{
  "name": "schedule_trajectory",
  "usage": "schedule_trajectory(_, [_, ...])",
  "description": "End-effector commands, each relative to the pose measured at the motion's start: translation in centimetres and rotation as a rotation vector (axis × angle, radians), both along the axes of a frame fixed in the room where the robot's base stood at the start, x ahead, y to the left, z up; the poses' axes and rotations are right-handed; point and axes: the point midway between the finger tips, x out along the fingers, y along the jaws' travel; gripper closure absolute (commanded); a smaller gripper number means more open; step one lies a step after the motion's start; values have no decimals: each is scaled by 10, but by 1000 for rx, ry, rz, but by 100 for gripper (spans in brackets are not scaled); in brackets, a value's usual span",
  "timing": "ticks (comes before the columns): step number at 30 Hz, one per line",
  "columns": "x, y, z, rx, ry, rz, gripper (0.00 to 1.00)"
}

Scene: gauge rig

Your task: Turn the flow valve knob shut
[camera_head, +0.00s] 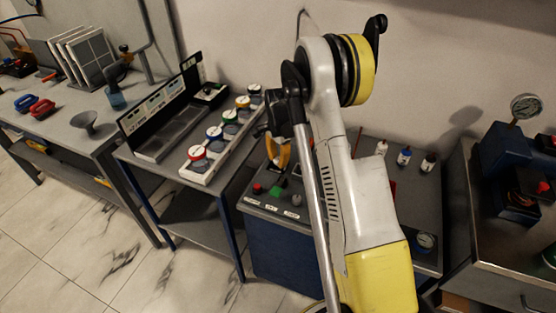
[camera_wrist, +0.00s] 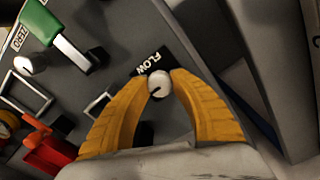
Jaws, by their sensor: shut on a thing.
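The flow valve knob (camera_wrist: 158,83) is a small round pale knob with a dark line on its face, beside the black FLOW label (camera_wrist: 150,62) in the wrist view. My gripper (camera_wrist: 161,80) has its two yellow fingers closed on the knob, one on each side. In the head view my gripper (camera_head: 278,152) reaches down over the back of the grey control panel (camera_head: 268,205). The flow knob cannot be made out there, behind my gripper and arm.
Near the knob are a green lever (camera_wrist: 36,22) marked ZERO, another pale knob (camera_wrist: 30,63) and a red part (camera_wrist: 50,148). A rack of coloured-lid jars (camera_head: 215,150) stands left of the panel. Small bottles (camera_head: 404,157) stand behind to the right.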

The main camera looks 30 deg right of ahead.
Motion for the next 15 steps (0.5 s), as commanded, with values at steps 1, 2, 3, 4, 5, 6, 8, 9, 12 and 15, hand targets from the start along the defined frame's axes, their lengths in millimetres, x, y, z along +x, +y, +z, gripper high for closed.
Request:
schedule_trajectory(1, [0,0,0,0,0,0,100])
schedule_trajectory(2, [0,0,0,0,0,0,100])
schedule_trajectory(3, [0,0,0,1,0,0,64])
schedule_trajectory(4, [0,0,0,1,0,0,55])
schedule_trajectory(5, [0,0,0,1,0,0,48])
schedule_trajectory(6, [0,0,0,0,0,1,48])
schedule_trajectory(8, [0,0,0,0,0,1,48])
schedule_trajectory(9, [0,0,0,0,0,1,48])
schedule_trajectory(12, [0,0,0,0,0,1,48])
schedule_trajectory(15, [0,0,3,0,0,1,48])
